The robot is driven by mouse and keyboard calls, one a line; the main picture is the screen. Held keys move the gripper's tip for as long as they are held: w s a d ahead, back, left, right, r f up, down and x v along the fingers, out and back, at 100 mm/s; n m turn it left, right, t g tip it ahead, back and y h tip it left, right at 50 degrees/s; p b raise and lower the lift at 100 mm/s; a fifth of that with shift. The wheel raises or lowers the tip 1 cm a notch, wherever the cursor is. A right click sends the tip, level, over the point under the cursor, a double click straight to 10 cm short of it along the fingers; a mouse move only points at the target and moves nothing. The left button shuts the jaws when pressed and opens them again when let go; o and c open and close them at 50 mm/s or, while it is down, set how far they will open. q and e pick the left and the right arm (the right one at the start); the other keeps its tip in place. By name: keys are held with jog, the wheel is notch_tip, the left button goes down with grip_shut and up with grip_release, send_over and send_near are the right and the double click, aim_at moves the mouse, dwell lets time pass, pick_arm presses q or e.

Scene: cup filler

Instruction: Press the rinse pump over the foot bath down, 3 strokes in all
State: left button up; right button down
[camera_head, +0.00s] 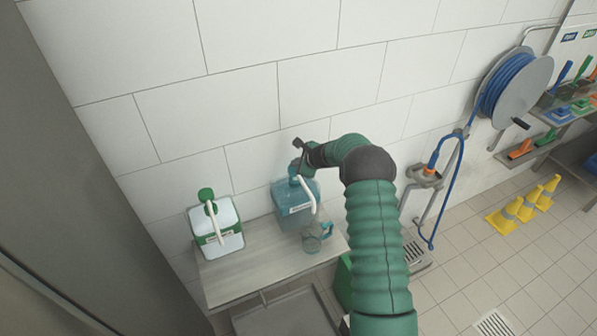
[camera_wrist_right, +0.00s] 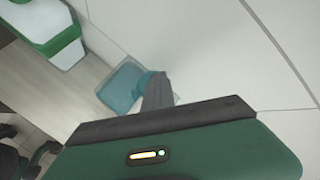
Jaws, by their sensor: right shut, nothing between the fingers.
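A blue jug-shaped container (camera_head: 293,207) with a pump head (camera_head: 293,169) and a white spout (camera_head: 308,194) stands on a grey shelf against the wall. Its label is too small to read. My right gripper (camera_head: 299,146) is shut and empty, close above and beside this pump head; I cannot tell whether they touch. In the wrist view the gripper's fingers (camera_wrist_right: 157,92) lie in front of the blue container (camera_wrist_right: 119,87). A clear mug (camera_head: 313,240) stands below the spout. A grey basin (camera_head: 284,316) below the shelf may be the foot bath. My left gripper is out of view.
A white container (camera_head: 216,232) with a green pump stands left on the shelf (camera_head: 238,280); it also shows in the wrist view (camera_wrist_right: 42,18). A hose reel (camera_head: 520,88) hangs on the wall at right. Yellow cones (camera_head: 527,203) stand on the floor.

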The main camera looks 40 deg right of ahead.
jog(key=shift+s+f, duration=0.15)
jog(key=shift+f, duration=0.2)
jog(key=shift+d+r+p, duration=0.1)
jog(key=shift+r+p, duration=0.25)
jog(key=shift+r, duration=0.4)
notch_tip(320, 180, up, 6)
jog(key=p, duration=0.4)
dwell(2.3)
